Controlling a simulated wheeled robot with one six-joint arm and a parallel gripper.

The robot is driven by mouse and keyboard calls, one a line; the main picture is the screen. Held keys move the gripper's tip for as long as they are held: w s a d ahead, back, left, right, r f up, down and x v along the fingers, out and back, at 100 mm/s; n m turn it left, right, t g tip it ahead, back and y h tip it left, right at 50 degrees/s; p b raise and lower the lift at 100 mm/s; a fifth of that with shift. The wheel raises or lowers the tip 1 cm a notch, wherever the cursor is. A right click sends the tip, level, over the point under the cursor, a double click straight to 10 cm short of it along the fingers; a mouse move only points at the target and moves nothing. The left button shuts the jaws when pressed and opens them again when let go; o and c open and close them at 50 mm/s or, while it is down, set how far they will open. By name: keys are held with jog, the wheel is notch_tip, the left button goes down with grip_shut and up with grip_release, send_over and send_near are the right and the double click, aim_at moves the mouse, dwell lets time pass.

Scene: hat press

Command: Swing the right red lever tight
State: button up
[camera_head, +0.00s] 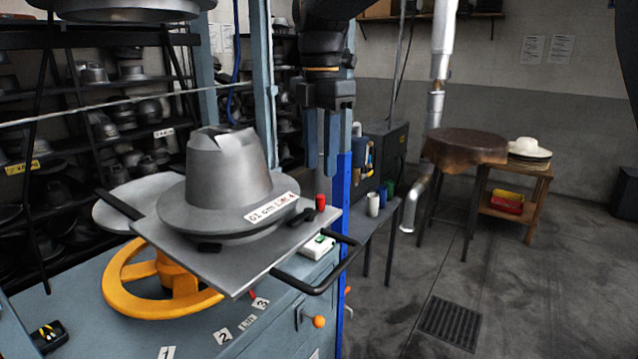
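The red lever (321,202) shows as a short upright red grip at the right corner of the grey metal plate, beside a black clamp part (303,217). A grey metal hat mould (228,170) with a white label stands on this plate (250,262). No second red lever shows clearly; the mould hides part of the plate behind it. My gripper (328,170) points down above and behind the red lever, apart from it in the picture. Its fingers look parted, with nothing held between them. How far it is from the lever in depth is hard to tell.
A black handle bar (318,285) sticks out from the plate's front right. An orange handwheel (135,280) sits below the plate on the blue-grey machine. A blue upright post (344,215) stands right of the lever.

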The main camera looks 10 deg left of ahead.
aim_at(320, 195)
jog(key=shift+f+p, duration=1.05)
jog(key=shift+f, duration=2.75)
grip_shut()
